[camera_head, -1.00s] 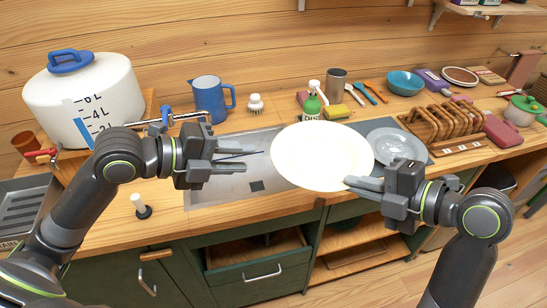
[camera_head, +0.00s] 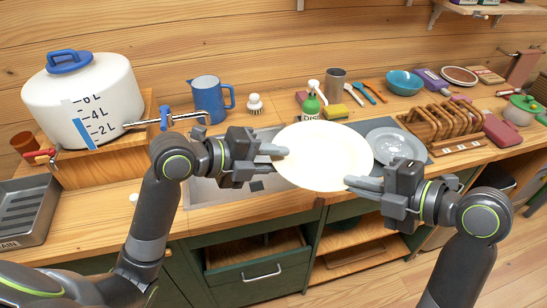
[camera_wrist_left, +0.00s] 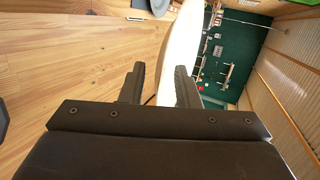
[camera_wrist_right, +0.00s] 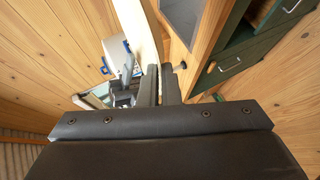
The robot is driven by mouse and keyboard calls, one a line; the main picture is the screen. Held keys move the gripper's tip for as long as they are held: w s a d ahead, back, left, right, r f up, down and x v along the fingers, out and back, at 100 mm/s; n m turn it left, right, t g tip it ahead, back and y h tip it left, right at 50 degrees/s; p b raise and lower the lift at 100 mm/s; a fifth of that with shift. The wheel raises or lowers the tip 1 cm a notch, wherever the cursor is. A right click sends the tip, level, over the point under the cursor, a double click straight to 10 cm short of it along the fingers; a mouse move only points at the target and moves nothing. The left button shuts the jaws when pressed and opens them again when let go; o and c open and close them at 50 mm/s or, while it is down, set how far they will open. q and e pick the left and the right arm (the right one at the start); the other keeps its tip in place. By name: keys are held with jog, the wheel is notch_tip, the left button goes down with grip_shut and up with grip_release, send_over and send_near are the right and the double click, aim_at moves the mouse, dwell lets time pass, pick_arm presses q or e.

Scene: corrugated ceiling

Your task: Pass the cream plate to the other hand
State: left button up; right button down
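The cream plate (camera_head: 322,157) is held up in front of the counter, its face toward the head camera. My right gripper (camera_head: 364,184) is shut on its lower right rim. In the right wrist view the plate (camera_wrist_right: 138,32) shows edge-on at the nearly closed fingers (camera_wrist_right: 160,85). My left gripper (camera_head: 268,160) is at the plate's left rim with its fingers apart. In the left wrist view the plate (camera_wrist_left: 181,45) reaches down toward the gap between the open fingers (camera_wrist_left: 160,88); I cannot tell whether they touch it.
A wooden rack (camera_head: 440,122) stands to the right. A blue jug (camera_head: 208,100) and a white dispenser (camera_head: 90,98) stand to the left.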

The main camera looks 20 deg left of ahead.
pick_arm(q)
jog(key=shift+w+d+f, duration=0.1)
jog(key=shift+w, duration=0.05)
pick_arm(e)
jog(key=shift+r, duration=0.1)
pick_arm(q)
jog(key=shift+c, duration=0.3)
grip_shut()
pick_arm(e)
jog(key=c, duration=1.6)
grip_release()
jog(key=shift+o, duration=0.2)
jog(key=shift+d, duration=0.1)
jog(key=v, duration=1.1)
jog(key=shift+d, duration=0.35)
